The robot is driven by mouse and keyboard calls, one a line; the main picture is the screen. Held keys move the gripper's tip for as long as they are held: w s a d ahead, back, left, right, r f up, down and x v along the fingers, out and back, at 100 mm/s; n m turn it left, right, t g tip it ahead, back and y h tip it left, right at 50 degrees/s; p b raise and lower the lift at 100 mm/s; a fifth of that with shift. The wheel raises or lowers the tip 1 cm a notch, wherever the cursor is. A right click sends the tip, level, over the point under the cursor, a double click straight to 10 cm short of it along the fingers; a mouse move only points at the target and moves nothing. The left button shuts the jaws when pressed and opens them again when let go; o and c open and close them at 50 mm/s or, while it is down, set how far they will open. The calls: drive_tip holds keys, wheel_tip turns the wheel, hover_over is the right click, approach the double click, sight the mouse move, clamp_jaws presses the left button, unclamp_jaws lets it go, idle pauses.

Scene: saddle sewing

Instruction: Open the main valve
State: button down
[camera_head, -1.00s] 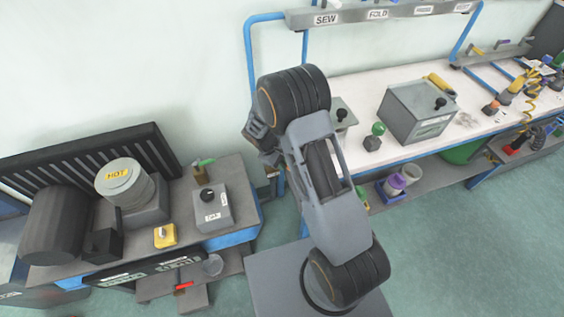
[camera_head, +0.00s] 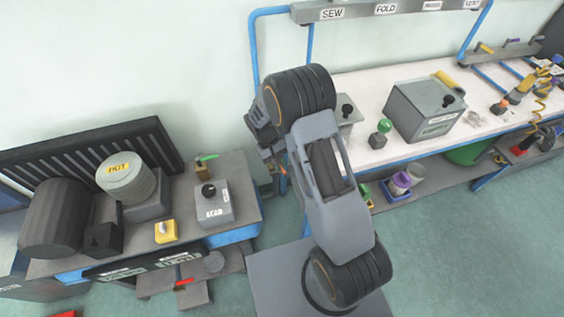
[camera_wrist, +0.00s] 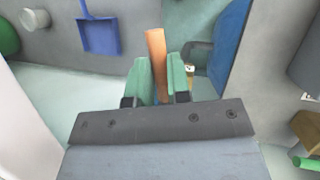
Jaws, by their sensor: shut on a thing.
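In the wrist view, an orange-brown bar (camera_wrist: 155,44) stands between the two green fingers of my gripper (camera_wrist: 161,76). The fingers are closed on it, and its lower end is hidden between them. It looks like a handle, but I cannot tell whether it is the main valve's lever. In the head view, my gripper (camera_head: 272,152) is in the gap between the two benches, partly hidden behind my arm. No label naming a main valve is readable.
The left bench (camera_head: 243,188) carries a HOT canister (camera_head: 125,177), a yellow switch box (camera_head: 166,231) and a green-handled lever (camera_head: 206,158). The white workbench (camera_head: 372,88) stands right. A blue dustpan (camera_wrist: 99,33) shows in the wrist view. Floor is open at right.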

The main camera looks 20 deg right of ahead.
drive_tip(key=shift+a+m+y, duration=0.4)
drive_tip(key=shift+m, duration=0.7)
drive_tip(key=shift+a+g, duration=0.1)
drive_tip(key=shift+g, duration=0.2)
drive_tip(key=c, duration=1.1)
unclamp_jaws()
drive_tip(key=v, duration=1.4)
